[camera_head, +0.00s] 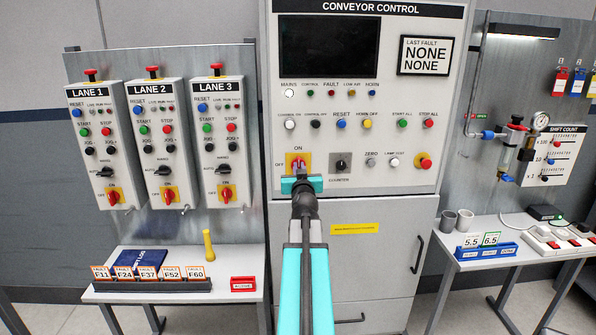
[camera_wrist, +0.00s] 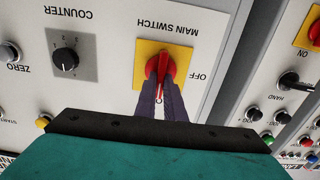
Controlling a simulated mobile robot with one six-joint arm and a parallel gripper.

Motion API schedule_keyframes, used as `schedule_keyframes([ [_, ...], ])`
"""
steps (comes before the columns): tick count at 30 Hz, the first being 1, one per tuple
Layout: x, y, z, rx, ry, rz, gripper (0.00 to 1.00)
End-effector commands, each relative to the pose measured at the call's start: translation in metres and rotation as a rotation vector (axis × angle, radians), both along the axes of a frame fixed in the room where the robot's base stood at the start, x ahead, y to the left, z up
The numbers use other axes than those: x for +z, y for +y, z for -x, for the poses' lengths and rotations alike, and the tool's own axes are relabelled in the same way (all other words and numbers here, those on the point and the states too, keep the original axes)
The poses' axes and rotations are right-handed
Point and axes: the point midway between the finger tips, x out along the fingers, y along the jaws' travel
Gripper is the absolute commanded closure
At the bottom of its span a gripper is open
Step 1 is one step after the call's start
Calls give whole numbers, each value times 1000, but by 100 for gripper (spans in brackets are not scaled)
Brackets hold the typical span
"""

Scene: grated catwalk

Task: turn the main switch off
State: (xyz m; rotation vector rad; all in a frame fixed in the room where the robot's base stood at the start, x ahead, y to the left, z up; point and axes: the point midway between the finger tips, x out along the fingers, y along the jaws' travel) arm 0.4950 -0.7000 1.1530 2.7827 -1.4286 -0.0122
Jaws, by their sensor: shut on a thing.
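The main switch (camera_head: 297,157) is a red rotary handle on a yellow plate, on the conveyor control cabinet. ON is marked above it and OFF to its left. In the wrist view, which is upside down, the red handle (camera_wrist: 161,68) stands nearly upright in the picture, in line with the ON side rather than OFF. My gripper (camera_head: 300,172) reaches up to the switch from below and covers its lower part. In the wrist view my gripper's two dark fingers (camera_wrist: 162,100) are shut on the handle, one on each side. The ON mark is hidden there.
A black counter knob (camera_head: 340,165) sits just right of the switch, with buttons above. The Lane 1, 2 and 3 boxes (camera_head: 227,150) hang at left with similar red switches. Low tables stand at left (camera_head: 130,297) and right (camera_head: 480,262).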

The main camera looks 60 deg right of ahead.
Motion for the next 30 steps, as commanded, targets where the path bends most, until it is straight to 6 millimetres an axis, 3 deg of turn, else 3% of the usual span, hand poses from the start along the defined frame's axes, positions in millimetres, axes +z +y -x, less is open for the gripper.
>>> schedule_keyframes([
  [30, -3, -2, -2, -8, 387, 288, 100],
])
